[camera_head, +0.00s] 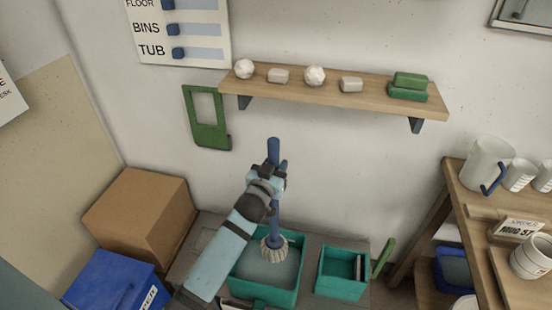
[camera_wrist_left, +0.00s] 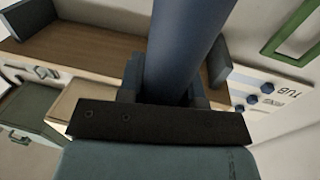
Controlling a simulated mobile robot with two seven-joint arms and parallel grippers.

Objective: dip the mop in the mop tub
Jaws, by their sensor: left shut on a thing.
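The mop has a blue handle (camera_head: 273,150) and a pale stringy head (camera_head: 273,246). My left gripper (camera_head: 276,172) is shut on the handle and holds the mop about upright. The handle also fills the middle of the left wrist view (camera_wrist_left: 185,50). The larger teal tub (camera_head: 297,290) with grey contents (camera_head: 262,272) stands on a low surface below. The mop head is over or in this tub; I cannot tell whether it touches the contents. My arm hides the tub's left part. My right gripper is not in view.
A smaller teal bin (camera_head: 340,288) stands right of the tub. A cardboard box (camera_head: 140,215) and a blue bin (camera_head: 108,283) are at left. A wall shelf (camera_head: 330,95) holds several small items. A wooden rack (camera_head: 450,200) with mugs stands at right.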

